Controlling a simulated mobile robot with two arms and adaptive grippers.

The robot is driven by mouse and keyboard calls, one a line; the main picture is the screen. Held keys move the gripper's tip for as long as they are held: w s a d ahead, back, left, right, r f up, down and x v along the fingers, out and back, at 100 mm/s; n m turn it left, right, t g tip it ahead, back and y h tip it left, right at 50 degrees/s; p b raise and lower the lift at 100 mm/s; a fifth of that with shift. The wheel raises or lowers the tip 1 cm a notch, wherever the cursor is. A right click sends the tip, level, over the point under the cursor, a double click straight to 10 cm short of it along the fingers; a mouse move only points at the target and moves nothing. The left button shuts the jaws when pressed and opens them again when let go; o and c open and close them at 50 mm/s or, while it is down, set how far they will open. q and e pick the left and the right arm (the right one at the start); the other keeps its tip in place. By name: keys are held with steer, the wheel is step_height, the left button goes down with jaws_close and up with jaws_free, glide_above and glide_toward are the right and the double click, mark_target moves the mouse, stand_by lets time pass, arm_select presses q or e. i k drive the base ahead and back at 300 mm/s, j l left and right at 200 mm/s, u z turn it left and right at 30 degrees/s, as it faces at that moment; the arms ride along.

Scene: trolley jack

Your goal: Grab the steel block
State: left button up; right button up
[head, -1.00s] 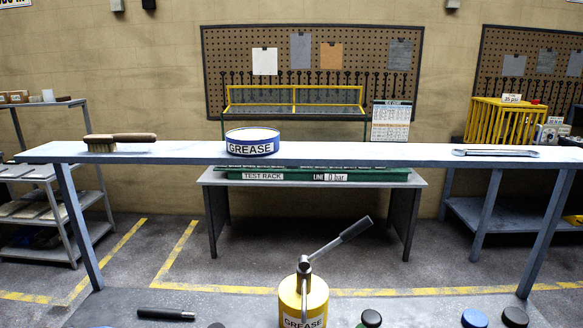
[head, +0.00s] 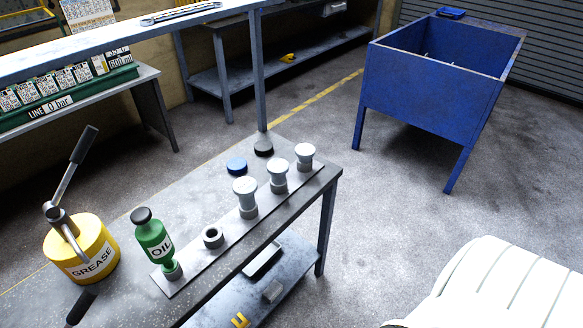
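A small grey block (head: 272,291), which looks like the steel block, lies on the lower shelf (head: 291,252) of the grey bench in the head view. It sits near the shelf's right edge, below the bench top, close to a shallow light tray (head: 262,260). Its top and front side show. Neither of my grippers is in view.
On the bench top (head: 200,200) stand a yellow grease pump (head: 82,250), a green oil bottle (head: 154,240) and a strip with several grey fittings (head: 246,197). A yellow object (head: 240,320) is on the shelf. A blue bin (head: 430,85) stands beyond open floor (head: 390,200).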

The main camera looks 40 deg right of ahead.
mark_target(274, 289)
steer(key=z, duration=0.95)
